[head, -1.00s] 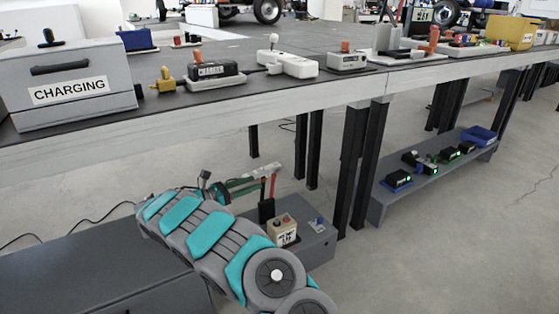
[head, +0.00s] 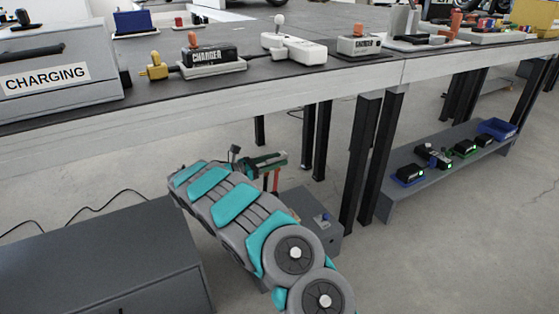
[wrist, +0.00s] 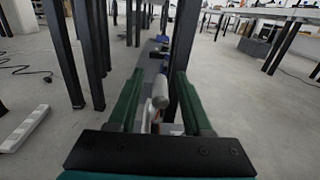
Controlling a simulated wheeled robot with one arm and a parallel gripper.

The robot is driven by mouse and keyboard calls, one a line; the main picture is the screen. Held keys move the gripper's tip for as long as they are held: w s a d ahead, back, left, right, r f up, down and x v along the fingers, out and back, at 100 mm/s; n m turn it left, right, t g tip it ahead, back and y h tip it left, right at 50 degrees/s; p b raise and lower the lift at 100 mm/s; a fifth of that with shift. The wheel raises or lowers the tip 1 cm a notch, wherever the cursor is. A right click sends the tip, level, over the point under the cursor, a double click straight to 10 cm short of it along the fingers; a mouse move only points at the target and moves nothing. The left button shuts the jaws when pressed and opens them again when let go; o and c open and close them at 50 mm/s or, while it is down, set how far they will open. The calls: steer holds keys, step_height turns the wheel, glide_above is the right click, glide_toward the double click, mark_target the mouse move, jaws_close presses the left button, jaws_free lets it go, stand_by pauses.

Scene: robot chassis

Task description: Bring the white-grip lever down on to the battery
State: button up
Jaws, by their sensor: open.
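My gripper (wrist: 159,80) is open in the wrist view, with one green finger on each side of a pale, white-grey cylindrical grip, the lever (wrist: 160,92). The grip lies in the gap between the fingers, and I cannot tell whether either touches it. In the head view my gripper (head: 278,160) is low, under the bench edge, above the grey chassis box (head: 326,235). Red upright parts (head: 276,180) show just below it. The battery is not clear in either view; my arm covers much of the chassis top.
The bench (head: 350,75) above carries a charging box (head: 55,75), a charger (head: 208,57) and a white device (head: 293,48). Black bench legs (head: 370,150) stand close to the chassis. A low shelf (head: 430,175) is at right. A white power strip (wrist: 25,128) lies on the floor.

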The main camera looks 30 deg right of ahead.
steer(key=shift+d, duration=0.75)
steer(key=shift+c, duration=0.3)
jaws_close()
stand_by(0.5)
